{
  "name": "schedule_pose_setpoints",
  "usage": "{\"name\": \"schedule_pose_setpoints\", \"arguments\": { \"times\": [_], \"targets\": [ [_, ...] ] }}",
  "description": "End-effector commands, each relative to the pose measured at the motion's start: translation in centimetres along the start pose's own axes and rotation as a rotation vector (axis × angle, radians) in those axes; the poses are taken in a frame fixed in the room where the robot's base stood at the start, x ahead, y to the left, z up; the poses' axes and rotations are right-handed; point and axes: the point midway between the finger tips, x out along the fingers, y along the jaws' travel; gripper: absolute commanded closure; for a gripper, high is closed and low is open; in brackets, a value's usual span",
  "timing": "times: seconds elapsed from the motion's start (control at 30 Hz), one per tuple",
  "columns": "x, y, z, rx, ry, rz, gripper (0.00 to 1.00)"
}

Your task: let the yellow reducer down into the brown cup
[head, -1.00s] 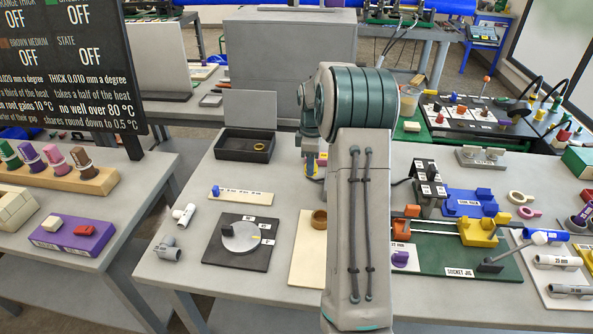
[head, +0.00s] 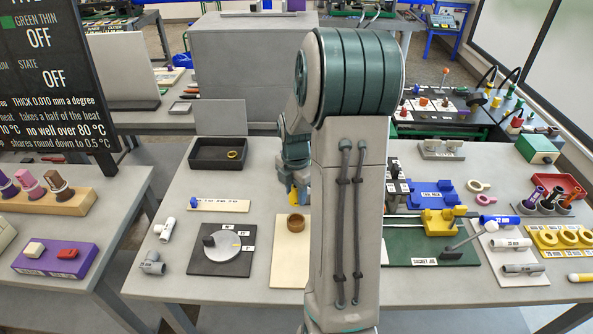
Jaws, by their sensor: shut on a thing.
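The brown cup (head: 297,223) stands upright on a pale board (head: 287,262) in the middle of the table, just left of my forearm. My gripper (head: 293,194) is small in the head view, behind the cup in the picture and a little above it. A bit of yellow, the reducer (head: 292,197), shows at its fingertips. My gripper is shut on the reducer. The reducer appears apart from the cup; its lower end and tilt are too small to tell. My arm hides the board's right side.
A dark plate with a grey dial (head: 222,246) lies left of the board. A black tray (head: 208,153) with a brass-coloured ring sits behind. Right of my arm are the green socket jig base (head: 432,252) and yellow clamp (head: 440,222). Grey pipe fittings lie at the left edge.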

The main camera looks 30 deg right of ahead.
Motion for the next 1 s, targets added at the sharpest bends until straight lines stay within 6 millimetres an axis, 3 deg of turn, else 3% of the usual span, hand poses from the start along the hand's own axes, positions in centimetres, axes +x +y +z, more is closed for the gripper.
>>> {"name": "schedule_pose_setpoints", "arguments": {
  "times": [0.57,1.0],
  "targets": [
    [-0.1,-0.5,-0.5,-0.044,0.000,0.000,0.87],
    [2.9,-0.5,-0.5,-0.044,0.001,-0.001,0.87]
  ]
}}
